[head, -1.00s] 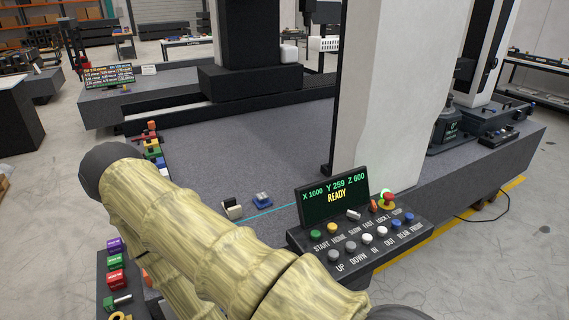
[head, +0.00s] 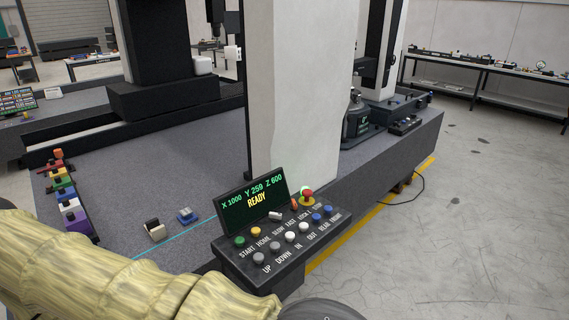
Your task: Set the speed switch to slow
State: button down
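The control panel (head: 272,262) is a dark sloped box with rows of round buttons and printed labels. The speed switch (head: 274,215) is a small pale lever in the upper row, above the SLOW and FAST labels. It is too small to tell for sure which label it points to. The panel's screen (head: 253,203) reads X 1000 Y 259 Z 600 READY. My arm, in a yellowish streaked cover, crosses the lower left of the head view. My gripper is not in view.
A red mushroom button (head: 307,194) and an orange knob (head: 294,203) sit right of the switch. A granite bed (head: 190,160) with a white column (head: 300,90) stands behind the panel. Small blocks (head: 64,190) line the bed's left edge.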

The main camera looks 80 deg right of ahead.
aim_at(276, 218)
jog(key=k, duration=0.4)
jog(key=z, duration=1.2)
